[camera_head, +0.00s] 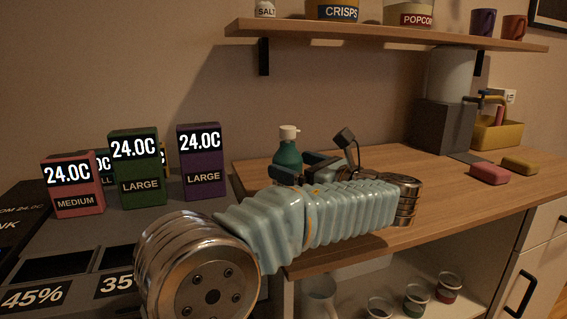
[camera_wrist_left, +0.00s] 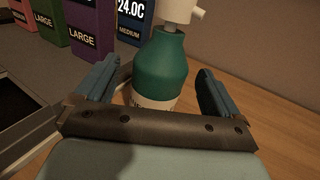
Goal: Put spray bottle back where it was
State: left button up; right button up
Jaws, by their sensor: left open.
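The spray bottle (camera_head: 288,157) is green with a white spray head and stands upright on the wooden counter, near its left edge. In the left wrist view the spray bottle (camera_wrist_left: 161,68) is between the two fingers, with a pale label low on its body. My left gripper (camera_head: 312,166) is open around the bottle in the head view, and its blue-grey fingers (camera_wrist_left: 158,92) stand apart on either side of it in the wrist view. I cannot tell whether either finger touches it. The bottle's lower part is hidden by my gripper and arm. My right gripper is not in view.
Coloured boxes (camera_head: 140,168) with temperature displays stand left of the bottle. A wooden shelf (camera_head: 380,34) with cups and tubs hangs above. Two sponges (camera_head: 490,173) and a yellow caddy (camera_head: 494,134) are at the right. The middle of the counter (camera_head: 440,176) is clear. Jars (camera_head: 416,297) stand below.

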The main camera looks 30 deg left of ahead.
pick_arm(q)
jog(key=v, duration=0.7)
jog(key=shift+d, duration=0.2)
